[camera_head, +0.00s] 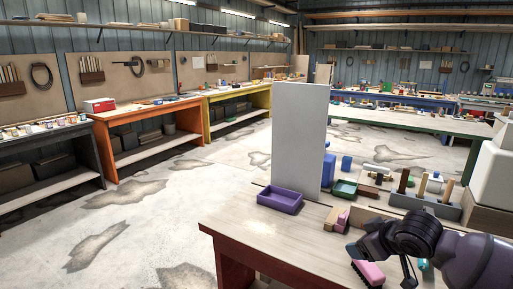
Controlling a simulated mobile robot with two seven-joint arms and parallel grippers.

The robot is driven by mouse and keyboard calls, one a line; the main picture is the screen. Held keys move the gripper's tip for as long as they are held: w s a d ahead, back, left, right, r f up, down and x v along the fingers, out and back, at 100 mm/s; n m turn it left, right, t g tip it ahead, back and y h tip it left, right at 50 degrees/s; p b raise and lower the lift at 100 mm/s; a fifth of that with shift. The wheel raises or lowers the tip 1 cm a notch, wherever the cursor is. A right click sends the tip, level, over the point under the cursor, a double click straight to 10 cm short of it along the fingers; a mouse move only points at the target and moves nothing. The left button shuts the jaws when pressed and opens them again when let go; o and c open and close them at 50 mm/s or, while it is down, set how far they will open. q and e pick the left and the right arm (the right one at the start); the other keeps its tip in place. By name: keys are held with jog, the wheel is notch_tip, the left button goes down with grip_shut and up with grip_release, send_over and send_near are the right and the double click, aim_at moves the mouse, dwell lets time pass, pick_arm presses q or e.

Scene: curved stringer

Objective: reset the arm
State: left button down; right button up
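One arm of mine, dark grey and purple, reaches in from the lower right. The end of this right arm, with my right gripper (372,246), is over the front right of the wooden workbench (262,228). Its fingers cannot be made out clearly, so I cannot tell whether they are open or shut. A pink block-like item with a dark underside (369,273) lies on the bench just below the arm. My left arm and gripper are not in view.
A purple tray (279,200), a tall white panel (299,138), a green tray (344,188) and pink and wooden blocks (341,217) stand on the bench. A grey holder with upright pegs (425,203) is behind the arm. The bench's front left is clear; open floor lies left.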

jog(key=s+a+f+t+y, duration=0.25)
jog(key=s+f+t, duration=0.25)
jog(key=s+f, duration=0.3)
jog(key=s+d+f+m+g+h, duration=0.1)
jog(key=s+d+f+m+h, duration=0.1)
jog(key=s+f, duration=0.7)
jog(key=s+d+f+m+g+h, duration=0.1)
jog(key=s+f+m+h, duration=0.3)
jog(key=s+f, duration=0.5)
jog(key=s+d, duration=0.1)
jog(key=s, duration=0.3)
jog(key=shift+s+f, duration=0.25)
jog(key=shift+s, duration=0.05)
jog(key=shift+a, duration=0.1)
